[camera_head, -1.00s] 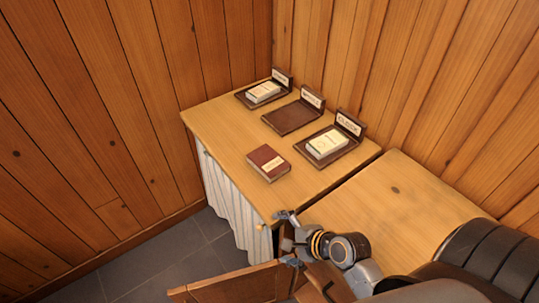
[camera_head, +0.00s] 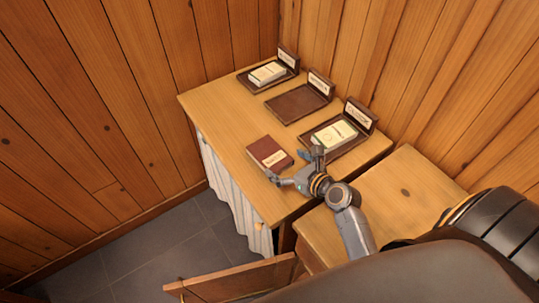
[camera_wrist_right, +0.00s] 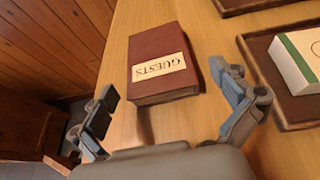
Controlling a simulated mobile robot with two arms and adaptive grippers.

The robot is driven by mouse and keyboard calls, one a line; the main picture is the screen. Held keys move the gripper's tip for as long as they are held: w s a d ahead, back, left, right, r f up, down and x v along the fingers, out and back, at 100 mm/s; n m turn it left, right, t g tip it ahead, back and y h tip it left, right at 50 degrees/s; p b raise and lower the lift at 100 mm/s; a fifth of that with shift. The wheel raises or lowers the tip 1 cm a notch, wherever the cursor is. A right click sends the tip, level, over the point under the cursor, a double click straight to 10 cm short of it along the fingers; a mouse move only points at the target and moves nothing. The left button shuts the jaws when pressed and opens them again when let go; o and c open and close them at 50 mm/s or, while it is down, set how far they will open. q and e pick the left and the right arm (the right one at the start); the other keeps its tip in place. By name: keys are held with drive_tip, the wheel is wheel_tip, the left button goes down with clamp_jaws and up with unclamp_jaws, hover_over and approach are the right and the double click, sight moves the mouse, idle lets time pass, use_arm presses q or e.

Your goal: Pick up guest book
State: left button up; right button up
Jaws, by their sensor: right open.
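The guest book (camera_head: 266,150) is a dark red book with a cream label, lying flat on the wooden table near its front edge. In the right wrist view the book (camera_wrist_right: 160,45) shows the label "GUESTS" upside down. My right gripper (camera_head: 296,167) is open just in front of the book. In the right wrist view its two fingers (camera_wrist_right: 168,100) stand apart, left and right of the book's near end, and nothing is between the fingertips. My left gripper is not in view.
Three dark trays with upright label cards stand along the back: the left tray (camera_head: 247,84) and right tray (camera_head: 352,147) hold pale box-like items, the middle tray (camera_head: 299,103) is empty. A second wooden surface (camera_head: 410,190) lies right. An open door panel (camera_head: 235,283) is low in front.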

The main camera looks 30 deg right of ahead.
sight(272, 156)
drive_tip(key=shift+w, duration=0.25)
drive_tip(key=x, duration=0.4)
drive_tip(key=shift+w+a+f, duration=0.1)
drive_tip(key=shift+a+f, duration=0.05)
drive_tip(key=shift+a, duration=0.15)
drive_tip(key=shift+w+f, duration=0.25)
drive_tip(key=shift+w, duration=0.15)
drive_tip(key=shift+a+r, duration=0.1)
drive_tip(key=c, duration=0.3)
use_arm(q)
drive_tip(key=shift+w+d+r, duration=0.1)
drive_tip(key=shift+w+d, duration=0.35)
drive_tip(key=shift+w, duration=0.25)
use_arm(e)
drive_tip(key=c, duration=0.9)
